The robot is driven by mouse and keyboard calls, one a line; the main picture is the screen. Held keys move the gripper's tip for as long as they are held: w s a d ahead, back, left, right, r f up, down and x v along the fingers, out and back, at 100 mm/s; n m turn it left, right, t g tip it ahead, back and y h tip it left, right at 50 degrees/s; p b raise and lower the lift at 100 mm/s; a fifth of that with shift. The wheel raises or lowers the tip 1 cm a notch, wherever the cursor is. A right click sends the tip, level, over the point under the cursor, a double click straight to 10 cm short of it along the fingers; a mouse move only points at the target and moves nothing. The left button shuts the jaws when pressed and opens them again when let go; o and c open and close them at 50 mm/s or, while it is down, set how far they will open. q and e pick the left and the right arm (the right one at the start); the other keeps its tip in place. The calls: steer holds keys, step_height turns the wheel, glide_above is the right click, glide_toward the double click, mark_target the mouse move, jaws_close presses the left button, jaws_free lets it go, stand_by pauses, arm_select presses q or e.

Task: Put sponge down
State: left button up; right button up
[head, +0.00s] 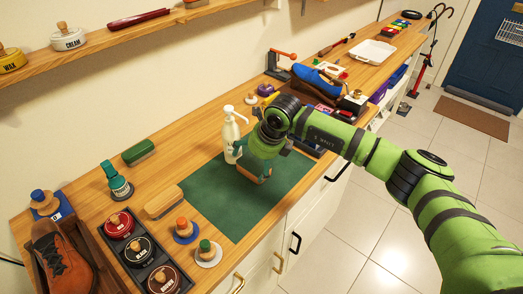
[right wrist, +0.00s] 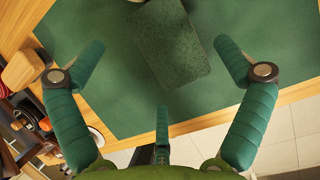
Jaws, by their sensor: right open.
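The sponge, a dark green speckled block (right wrist: 168,45), shows in the right wrist view over the green mat (right wrist: 95,22). It lies between and beyond the spread teal fingers of my right gripper (right wrist: 160,55), with clear gaps on both sides. In the head view my right gripper (head: 255,163) points down over the far part of the green mat (head: 243,205) and hides most of what is under it. A small brown edge shows below its fingers. I cannot tell whether the block rests flat on the mat. My left gripper is not in view.
A white pump bottle (head: 231,135) stands close left of my right gripper. The mat's front part is clear.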

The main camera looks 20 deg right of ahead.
steer(key=b+v, duration=0.1)
steer(key=v, duration=0.5)
steer(key=shift+s+d+r+b, duration=0.1)
steer(key=shift+s+r+b, duration=0.05)
steer(key=shift+r+b, duration=0.15)
steer(key=shift+s+d+r, duration=0.15)
steer(key=shift+s+r, duration=0.1)
steer(key=shift+r, duration=0.4)
